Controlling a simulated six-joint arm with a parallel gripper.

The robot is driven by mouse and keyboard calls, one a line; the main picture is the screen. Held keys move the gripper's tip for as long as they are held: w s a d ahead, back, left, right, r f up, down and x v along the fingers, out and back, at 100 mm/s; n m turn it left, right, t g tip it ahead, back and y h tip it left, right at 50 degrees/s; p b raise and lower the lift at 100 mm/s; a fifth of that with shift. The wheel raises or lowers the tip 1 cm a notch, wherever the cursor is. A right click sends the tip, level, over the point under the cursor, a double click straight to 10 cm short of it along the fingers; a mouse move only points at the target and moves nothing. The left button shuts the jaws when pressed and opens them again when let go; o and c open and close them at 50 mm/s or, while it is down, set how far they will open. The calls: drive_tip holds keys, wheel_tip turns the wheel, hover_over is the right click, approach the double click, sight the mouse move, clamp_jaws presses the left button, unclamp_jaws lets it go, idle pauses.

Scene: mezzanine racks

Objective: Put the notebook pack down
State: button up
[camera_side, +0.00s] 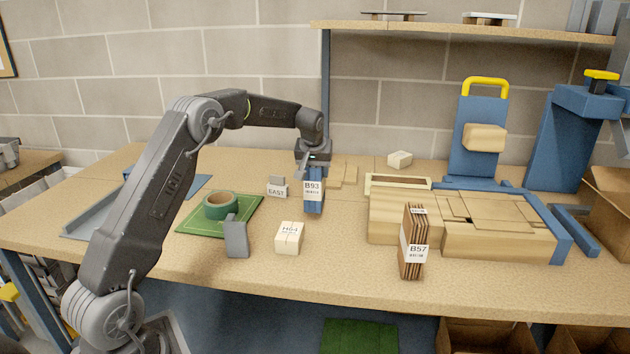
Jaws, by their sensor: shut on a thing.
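The notebook pack (314,203) is a blue upright block with a white label reading B93. It is near the middle of the table (335,265). My gripper (313,166) points down from above and is shut on its top end. The fingertips are small and partly hidden against the pack. The pack looks upright, and I cannot tell whether its bottom edge touches the table or hangs just above it.
A small EAST sign (277,187) stands close left of the pack. A white H04 box (289,238) is in front. A brown B57 pack (413,245) and wooden boxes (395,228) are right.

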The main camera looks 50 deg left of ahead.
drive_tip(key=shift+f, duration=1.6)
drive_tip(key=shift+f, duration=0.15)
drive_tip(key=o, duration=1.2)
